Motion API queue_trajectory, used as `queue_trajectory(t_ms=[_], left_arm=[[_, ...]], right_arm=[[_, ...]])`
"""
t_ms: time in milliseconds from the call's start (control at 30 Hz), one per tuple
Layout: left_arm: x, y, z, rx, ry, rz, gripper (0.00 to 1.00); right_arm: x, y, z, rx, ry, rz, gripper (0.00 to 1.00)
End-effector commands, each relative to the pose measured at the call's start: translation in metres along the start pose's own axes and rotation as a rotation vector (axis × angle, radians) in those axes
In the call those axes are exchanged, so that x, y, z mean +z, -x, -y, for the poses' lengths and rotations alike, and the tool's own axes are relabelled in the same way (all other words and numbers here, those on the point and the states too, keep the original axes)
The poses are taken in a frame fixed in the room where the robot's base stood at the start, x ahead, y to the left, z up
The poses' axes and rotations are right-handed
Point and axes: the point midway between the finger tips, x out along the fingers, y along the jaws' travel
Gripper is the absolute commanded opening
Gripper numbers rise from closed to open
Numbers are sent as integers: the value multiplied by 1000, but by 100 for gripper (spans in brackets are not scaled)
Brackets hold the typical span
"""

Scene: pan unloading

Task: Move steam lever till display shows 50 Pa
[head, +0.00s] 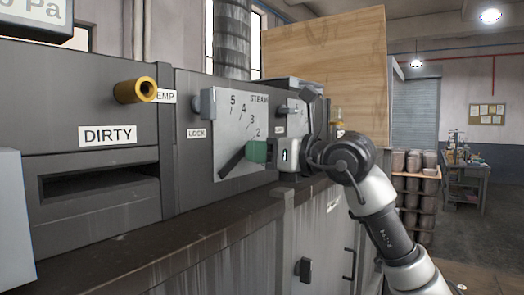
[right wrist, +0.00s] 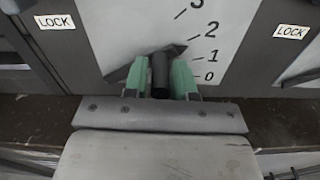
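The steam lever (head: 232,161) is a dark bar on the light STEAM scale plate (head: 226,126), which carries numbers. In the right wrist view, the lever's pointed tip (right wrist: 178,49) lies between 1 and 2, and its black handle (right wrist: 160,76) sticks out toward the camera. My right gripper (right wrist: 159,80) has its green fingers close on both sides of this handle, apparently closed on it. In the head view, the right gripper (head: 262,151) hides part of the scale. The display (head: 36,9) is cut off at top left; only "0 Pa" is readable. My left gripper is not in view.
A brass-coloured cylinder (head: 136,90) sticks out above the DIRTY label (head: 108,135) and an open slot (head: 98,187). A dark ledge (head: 130,247) runs below the panel. A wooden board (head: 325,60) stands behind. Open floor lies at the right.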

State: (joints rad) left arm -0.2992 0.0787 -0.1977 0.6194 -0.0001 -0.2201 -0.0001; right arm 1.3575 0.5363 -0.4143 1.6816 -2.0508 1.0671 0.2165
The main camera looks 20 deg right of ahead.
Motion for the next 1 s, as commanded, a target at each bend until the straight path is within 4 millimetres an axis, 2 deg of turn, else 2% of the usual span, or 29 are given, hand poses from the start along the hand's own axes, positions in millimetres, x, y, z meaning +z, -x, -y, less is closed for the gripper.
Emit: queue_trajectory(t_ms=[33,167,633,1000], left_arm=[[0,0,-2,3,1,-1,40],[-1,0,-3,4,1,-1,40],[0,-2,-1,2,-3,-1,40],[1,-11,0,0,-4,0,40]], right_arm=[[0,0,0,0,0,0,18],[0,0,0,0,0,0,0],[3,0,-2,-1,53,0,0],[17,1,-15,-1,313,0,0]])
